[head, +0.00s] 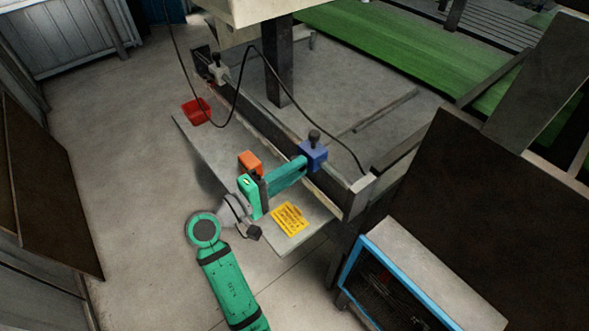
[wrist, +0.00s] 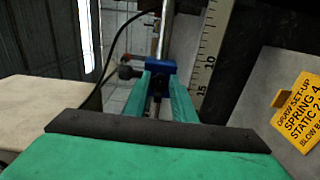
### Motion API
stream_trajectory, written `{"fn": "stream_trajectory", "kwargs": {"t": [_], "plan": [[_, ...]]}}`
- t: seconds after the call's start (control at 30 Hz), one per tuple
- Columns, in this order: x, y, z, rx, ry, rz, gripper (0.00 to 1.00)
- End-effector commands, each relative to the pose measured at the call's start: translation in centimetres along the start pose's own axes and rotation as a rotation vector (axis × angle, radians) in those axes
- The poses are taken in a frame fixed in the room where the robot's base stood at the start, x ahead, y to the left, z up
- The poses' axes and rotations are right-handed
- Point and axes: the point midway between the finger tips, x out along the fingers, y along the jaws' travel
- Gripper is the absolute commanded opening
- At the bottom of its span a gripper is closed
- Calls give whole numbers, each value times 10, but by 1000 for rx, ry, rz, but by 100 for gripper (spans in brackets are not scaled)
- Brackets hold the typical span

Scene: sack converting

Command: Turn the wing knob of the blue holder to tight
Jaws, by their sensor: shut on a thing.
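The blue holder (head: 318,158) sits on the dark rail (head: 285,147) toward its near right end. A dark round knob (head: 314,136) stands on its top. In the wrist view the blue holder (wrist: 160,66) is straight ahead, with the dark knob (wrist: 127,72) sticking out to the left. My gripper (head: 300,166) reaches the front of the holder, its green fingers on either side of something small. In the wrist view my gripper (wrist: 159,82) is shut on the wing knob, which is mostly hidden between the fingertips. I cannot read the knob's turn angle.
A grey holder (head: 218,72) sits at the rail's far end. A yellow notice (head: 289,218) lies on the ledge. A black cable (head: 239,95) hangs over the rail. A blue-framed box (head: 365,275) stands front right.

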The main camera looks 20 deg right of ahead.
Motion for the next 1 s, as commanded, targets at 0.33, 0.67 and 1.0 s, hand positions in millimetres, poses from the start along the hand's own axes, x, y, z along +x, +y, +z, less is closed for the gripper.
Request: {"fn": "stream_trajectory", "kwargs": {"t": [0.33, 0.67, 1.0], "plan": [[0, 0, 0, -1, 1, -1, 29], [-32, 0, -1, -1, 5, 0, 29], [-92, 0, -1, -1, 4, -1, 29]]}}
